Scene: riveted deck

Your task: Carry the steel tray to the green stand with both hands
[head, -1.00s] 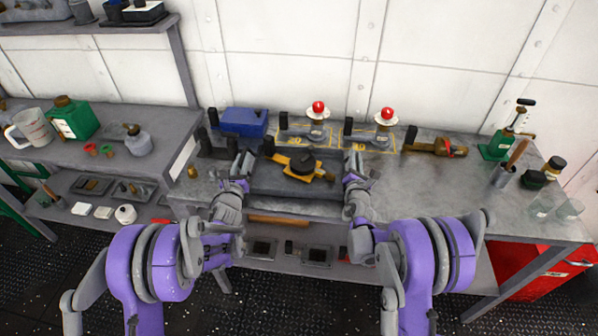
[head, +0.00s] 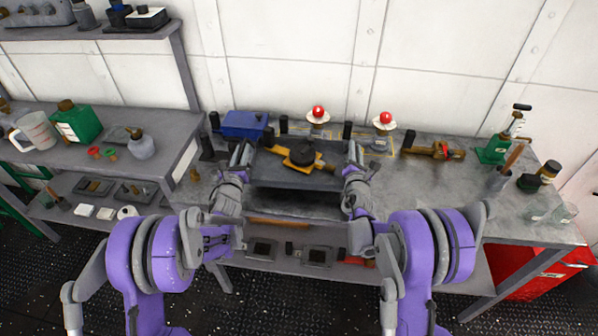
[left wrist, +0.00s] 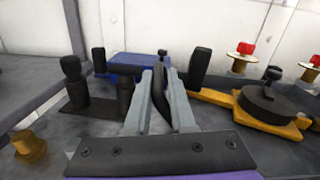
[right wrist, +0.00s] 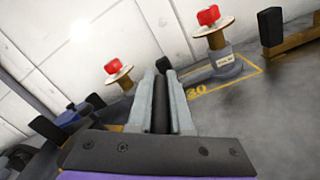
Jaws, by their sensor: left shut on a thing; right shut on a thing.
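The dark steel tray (head: 272,174) is held level a little above the grey workbench, with a shadow under its front edge. A yellow piece with a black round top (head: 304,154) lies on it and also shows in the left wrist view (left wrist: 266,106). My left gripper (head: 242,155) is shut on the tray's left side, with a dark handle between its fingers in the left wrist view. My right gripper (head: 353,155) is shut on the right side, around a dark bar in the right wrist view. Green legs (head: 30,182) show at the far left edge; their top is out of view.
A blue box (head: 244,124) and two red-knobbed fixtures (head: 318,114) stand behind the tray. A brown tool (head: 434,150) and a green press (head: 493,150) are to the right. A side table with a green can (head: 78,124) stands left.

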